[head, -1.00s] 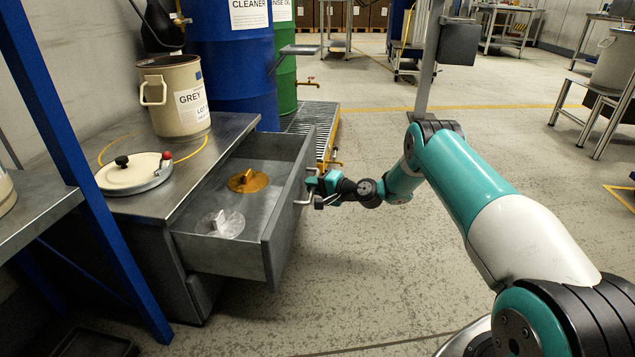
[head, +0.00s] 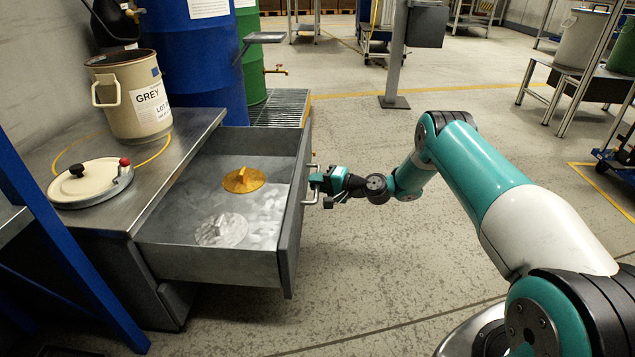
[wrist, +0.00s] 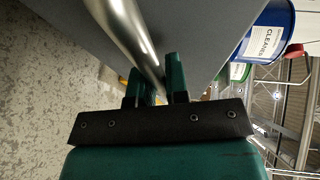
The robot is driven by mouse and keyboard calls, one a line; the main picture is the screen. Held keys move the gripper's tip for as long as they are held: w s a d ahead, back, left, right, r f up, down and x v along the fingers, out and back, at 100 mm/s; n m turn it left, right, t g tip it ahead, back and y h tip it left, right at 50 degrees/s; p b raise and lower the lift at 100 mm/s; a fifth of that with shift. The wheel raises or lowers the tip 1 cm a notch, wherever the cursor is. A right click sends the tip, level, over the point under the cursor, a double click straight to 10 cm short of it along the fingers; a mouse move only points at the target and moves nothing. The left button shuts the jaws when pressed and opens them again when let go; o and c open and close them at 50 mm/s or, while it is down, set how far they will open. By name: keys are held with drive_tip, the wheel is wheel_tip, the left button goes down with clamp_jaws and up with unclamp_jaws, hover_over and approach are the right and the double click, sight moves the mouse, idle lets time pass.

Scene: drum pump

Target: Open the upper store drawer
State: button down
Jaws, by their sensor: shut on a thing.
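The upper store drawer (head: 291,213) is pulled well out of the grey metal cabinet (head: 150,195). An orange lid-like disc (head: 243,180) and a clear or pale disc with a raised grip (head: 222,229) lie inside it. My gripper (head: 314,186) is at the drawer front, shut on the bar handle (head: 309,200). In the wrist view the handle (wrist: 130,35) runs between the two green fingers (wrist: 154,85), with the grey drawer front behind it.
Blue (head: 200,60) and green drums stand behind. A blue post (head: 60,235) is at the left.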

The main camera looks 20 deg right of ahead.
drive_tip(key=c, duration=1.1)
unclamp_jaws()
drive_tip(key=shift+p+v, duration=3.5)
drive_tip(key=shift+v, duration=5.2)
drive_tip(key=shift+f, duration=0.1)
